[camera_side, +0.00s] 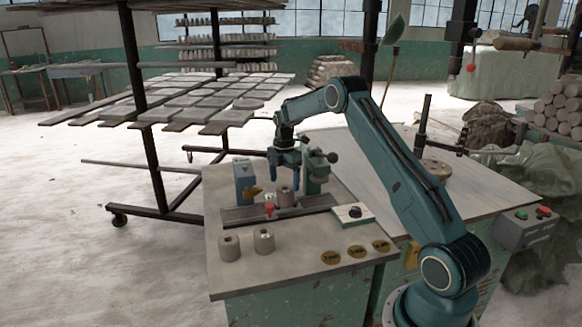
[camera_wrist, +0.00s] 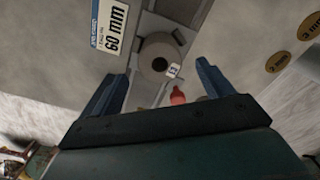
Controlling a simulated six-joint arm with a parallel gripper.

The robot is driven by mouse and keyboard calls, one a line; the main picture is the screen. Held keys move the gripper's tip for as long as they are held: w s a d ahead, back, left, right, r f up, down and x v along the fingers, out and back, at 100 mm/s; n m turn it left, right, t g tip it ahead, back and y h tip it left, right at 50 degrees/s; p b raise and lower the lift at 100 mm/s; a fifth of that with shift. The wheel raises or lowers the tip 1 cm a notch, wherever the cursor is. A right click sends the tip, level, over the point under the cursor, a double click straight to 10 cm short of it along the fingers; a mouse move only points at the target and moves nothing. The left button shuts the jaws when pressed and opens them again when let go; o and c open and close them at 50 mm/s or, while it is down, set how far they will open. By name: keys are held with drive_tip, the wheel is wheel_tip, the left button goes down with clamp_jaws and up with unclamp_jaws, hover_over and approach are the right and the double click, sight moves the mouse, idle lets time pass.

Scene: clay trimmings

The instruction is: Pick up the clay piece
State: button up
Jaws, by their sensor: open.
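A grey clay cylinder (camera_side: 286,199) with a hole in its top stands on the metal rail in the side view. In the wrist view the clay piece (camera_wrist: 166,48) shows from above, with a dark hole and a small white tag at its edge. My gripper (camera_side: 285,172) hangs above it, pointing down. In the wrist view my gripper (camera_wrist: 161,75) has its two blue fingers wide apart, with nothing between the tips. Two more clay cylinders, a left one (camera_side: 229,249) and a right one (camera_side: 263,243), stand on the bench in front of the rail.
A red-tipped part (camera_side: 269,211) is close in front. A green fixture (camera_side: 318,178) stands right. Yellow discs (camera_side: 357,251) lie along the bench's front right.

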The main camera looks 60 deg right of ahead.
sight(285, 188)
drive_tip(key=shift+f, duration=2.3)
drive_tip(key=shift+c, duration=0.3)
drive_tip(key=shift+d, duration=0.1)
drive_tip(key=c, duration=1.2)
drive_tip(key=shift+o, duration=0.2)
drive_tip(key=shift+r, duration=0.1)
wheel_tip(285, 188, up, 20)
